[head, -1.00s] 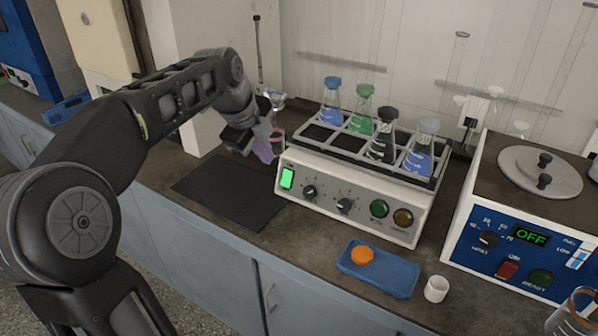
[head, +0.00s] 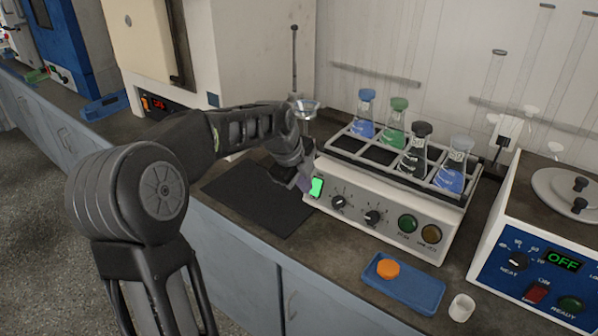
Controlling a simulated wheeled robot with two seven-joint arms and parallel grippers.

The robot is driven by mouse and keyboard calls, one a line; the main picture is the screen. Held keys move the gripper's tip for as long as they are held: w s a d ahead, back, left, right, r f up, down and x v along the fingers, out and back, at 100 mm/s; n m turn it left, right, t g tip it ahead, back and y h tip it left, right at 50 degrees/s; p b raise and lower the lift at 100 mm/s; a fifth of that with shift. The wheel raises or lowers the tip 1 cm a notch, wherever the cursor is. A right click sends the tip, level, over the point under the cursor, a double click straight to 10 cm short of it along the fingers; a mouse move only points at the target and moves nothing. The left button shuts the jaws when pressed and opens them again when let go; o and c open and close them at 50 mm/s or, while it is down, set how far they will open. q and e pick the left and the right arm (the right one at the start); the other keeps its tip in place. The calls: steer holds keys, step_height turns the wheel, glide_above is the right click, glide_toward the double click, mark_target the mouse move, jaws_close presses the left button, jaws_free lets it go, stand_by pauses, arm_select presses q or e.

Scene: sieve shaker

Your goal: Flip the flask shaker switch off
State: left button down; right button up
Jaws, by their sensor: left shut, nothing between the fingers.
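The flask shaker (head: 385,205) is a white box with a rack on top holding several capped flasks. Its switch (head: 317,187) is a green lit rocker at the left end of the front panel. My left gripper (head: 303,184) is shut and empty, just left of the switch and very close to it. I cannot tell whether the fingertips touch the switch or the housing. The fingers are small and partly hidden by the wrist. My right gripper is not in view.
A black mat (head: 262,205) lies left of the shaker. A blue tray (head: 425,297) with an orange disc (head: 387,269) and a white cup (head: 461,308) are in front. A device with an OFF display (head: 563,260) stands at the right. A ring stand (head: 295,65) is behind my gripper.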

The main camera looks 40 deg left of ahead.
mark_target(315, 192)
arm_select(q)
steer(key=shift+w+f, duration=1.2)
steer(key=shift+w, duration=0.25)
steer(key=f+t+b, duration=0.2)
steer(key=b, duration=0.7)
steer(key=shift+s+t, duration=0.1)
steer(key=shift+t, duration=0.2)
steer(key=shift+r+p, duration=0.45)
steer(key=shift+p, duration=0.1)
steer(key=shift+r, duration=0.1)
steer(key=shift+w+r+p, duration=0.3)
steer(key=shift+r+p, duration=0.15)
steer(key=shift+r, duration=0.45)
